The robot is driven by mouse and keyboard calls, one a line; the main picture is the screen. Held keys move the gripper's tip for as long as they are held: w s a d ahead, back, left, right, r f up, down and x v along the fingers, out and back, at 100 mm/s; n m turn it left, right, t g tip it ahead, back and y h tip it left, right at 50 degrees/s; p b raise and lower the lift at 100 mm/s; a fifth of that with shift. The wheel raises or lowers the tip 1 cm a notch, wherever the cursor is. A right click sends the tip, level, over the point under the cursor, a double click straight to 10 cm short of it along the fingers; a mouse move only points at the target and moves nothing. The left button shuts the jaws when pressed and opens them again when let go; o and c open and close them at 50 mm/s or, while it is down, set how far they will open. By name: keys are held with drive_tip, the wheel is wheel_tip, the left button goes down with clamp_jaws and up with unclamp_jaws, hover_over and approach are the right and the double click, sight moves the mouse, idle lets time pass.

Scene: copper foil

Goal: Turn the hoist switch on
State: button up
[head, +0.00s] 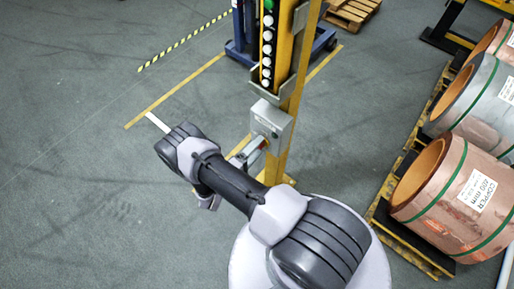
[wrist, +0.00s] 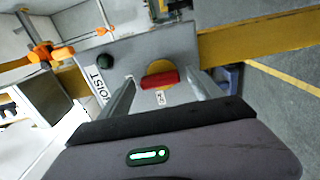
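The hoist switch is a red handle (wrist: 160,79) on a yellow disc, on the face of a grey box (wrist: 125,52) labelled HOIST. In the wrist view the handle lies roughly crosswise between my fingertips. My gripper (wrist: 160,76) is open, one finger to each side of the handle with gaps showing; I cannot tell how deep the fingertips reach. In the head view the grey box (head: 271,121) is fixed to a yellow post, and my gripper (head: 250,150) is at its lower front.
A dark round button (wrist: 104,61) sits beside the handle on the box. A strip of pale buttons (head: 267,48) runs up the post above the box. Copper coils (head: 440,170) stand on pallets at the right. The floor at left is clear.

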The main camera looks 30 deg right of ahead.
drive_tip(key=p+v, duration=0.2)
drive_tip(key=v, duration=1.5)
drive_tip(key=shift+a, duration=0.15)
drive_tip(key=shift+r, duration=0.1)
wheel_tip(320, 180, up, 23)
drive_tip(key=w+m+g+y, duration=0.2)
drive_tip(key=m+g+y, duration=0.3)
drive_tip(key=g+y, duration=0.3)
drive_tip(key=s+r+m+t+y, duration=0.1)
drive_tip(key=s+r+t+y, duration=0.2)
drive_tip(key=r, duration=0.8)
drive_tip(key=s+r+m+t+y, duration=0.2)
drive_tip(key=s+r+t+y, duration=0.2)
drive_tip(key=s+r+y, duration=0.4)
wheel_tip(320, 180, up, 3)
drive_tip(key=shift+s+d+f+t, duration=0.1)
drive_tip(key=shift+s+d+t, duration=0.2)
drive_tip(key=shift+s, duration=0.55)
